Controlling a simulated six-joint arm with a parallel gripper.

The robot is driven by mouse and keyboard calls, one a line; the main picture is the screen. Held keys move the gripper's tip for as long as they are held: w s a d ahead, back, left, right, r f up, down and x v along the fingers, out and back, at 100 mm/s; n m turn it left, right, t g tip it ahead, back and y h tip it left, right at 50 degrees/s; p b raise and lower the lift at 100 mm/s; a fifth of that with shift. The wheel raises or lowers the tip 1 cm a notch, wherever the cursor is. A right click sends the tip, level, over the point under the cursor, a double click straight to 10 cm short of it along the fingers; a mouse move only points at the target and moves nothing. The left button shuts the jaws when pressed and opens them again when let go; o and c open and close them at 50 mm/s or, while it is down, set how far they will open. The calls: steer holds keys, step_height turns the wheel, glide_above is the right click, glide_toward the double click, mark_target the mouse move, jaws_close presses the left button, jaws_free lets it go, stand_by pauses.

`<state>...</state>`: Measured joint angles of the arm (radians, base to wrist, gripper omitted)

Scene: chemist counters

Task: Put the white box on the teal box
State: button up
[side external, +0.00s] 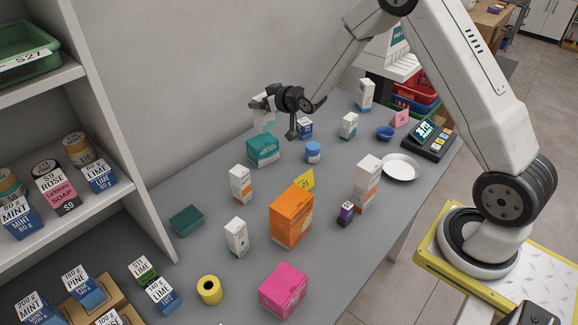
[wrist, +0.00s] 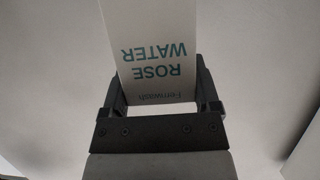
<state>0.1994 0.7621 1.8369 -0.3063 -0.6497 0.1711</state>
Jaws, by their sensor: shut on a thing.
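A white box (wrist: 155,45) with teal ROSE WATER lettering is between the fingers of my gripper (wrist: 158,88) in the wrist view. My gripper (side external: 276,108) is shut on it. In the side view the white box (side external: 264,119) hangs over the teal box (side external: 263,151), partly covered by my fingers. The teal box stands on the grey counter near the wall. A small gap seems to show between the two, but I cannot tell for sure. The wrist view does not show the teal box.
A blue-and-white box (side external: 305,127) and a blue jar (side external: 313,152) stand close on the right. An orange box (side external: 291,216), a white-orange box (side external: 240,185) and a flat dark-teal box (side external: 186,220) are nearer the camera. The wall (side external: 200,90) is behind.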

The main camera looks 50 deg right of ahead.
steer(key=shift+w+f, duration=0.7)
steer(key=shift+f, duration=0.1)
steer(key=shift+w+d+f, duration=0.1)
steer(key=shift+w+f, duration=0.05)
steer(key=shift+f, duration=0.75)
steer(key=shift+w+f, duration=0.1)
steer(key=shift+f, duration=0.8)
steer(key=shift+f, duration=0.2)
steer(key=o, duration=1.3)
steer(key=shift+r, duration=0.2)
steer(key=shift+v, duration=6)
